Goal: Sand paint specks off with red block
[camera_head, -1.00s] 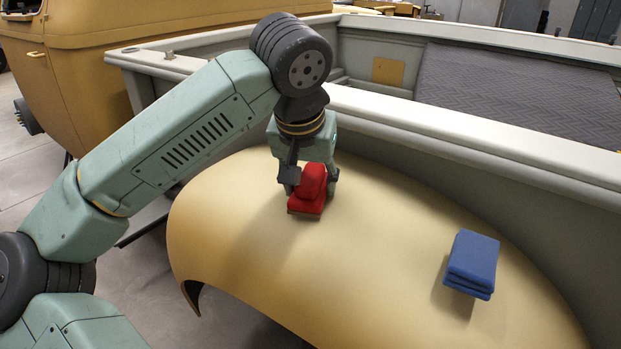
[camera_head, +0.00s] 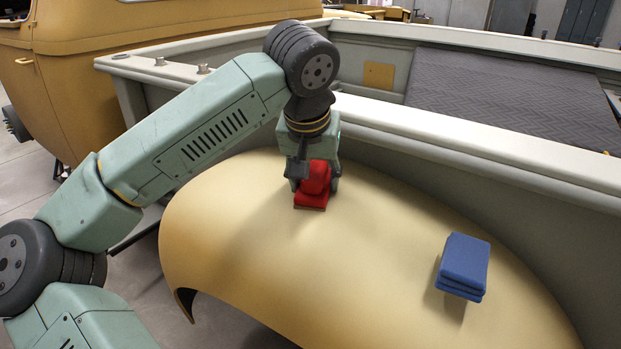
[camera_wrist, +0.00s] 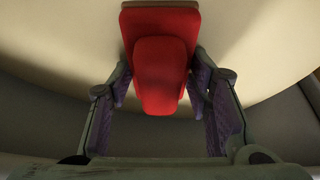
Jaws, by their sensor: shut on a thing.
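The red block (camera_head: 314,184) has a raised rounded grip on a flat base. My gripper (camera_head: 315,180) is shut on that grip, a finger on each side. The block's base appears to rest on the yellow curved panel (camera_head: 250,230), near its upper middle. In the wrist view the red block (camera_wrist: 160,70) sits between the two finger pads of my gripper (camera_wrist: 160,85), with the pale panel around it. I cannot make out paint specks in either view. The panel surface under the block is hidden.
A folded blue cloth (camera_head: 463,264) lies on the right part of the panel. A grey vehicle bed with a pale rail (camera_head: 450,135) stands right behind the panel. A yellow vehicle body (camera_head: 90,80) is at the back left. The panel's front middle is clear.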

